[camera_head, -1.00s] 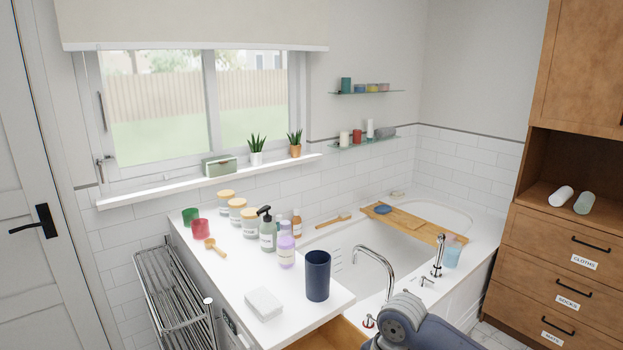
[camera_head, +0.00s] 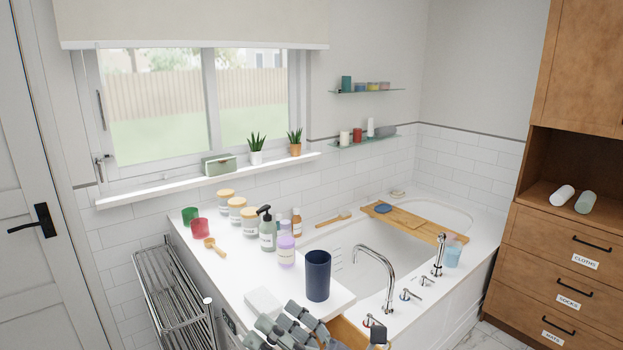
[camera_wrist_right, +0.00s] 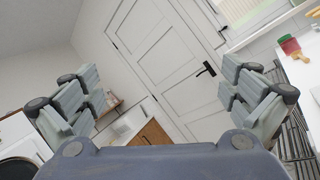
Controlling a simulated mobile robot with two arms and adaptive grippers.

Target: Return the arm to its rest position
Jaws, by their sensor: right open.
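My right gripper (camera_head: 290,328) shows at the bottom of the head view, in front of the counter's near edge, close to the white block (camera_head: 263,301) and below the dark blue cup (camera_head: 317,275). In the right wrist view its two fingers (camera_wrist_right: 167,105) stand wide apart with nothing between them. The white door shows beyond them. My left gripper is not in the head view.
The white counter (camera_head: 240,279) holds bottles, jars and cups. An open wooden drawer (camera_head: 350,334) is beside my right gripper. The bathtub (camera_head: 365,240) with its tap (camera_head: 389,275) lies to the right. A chrome rack (camera_head: 172,290) stands at left.

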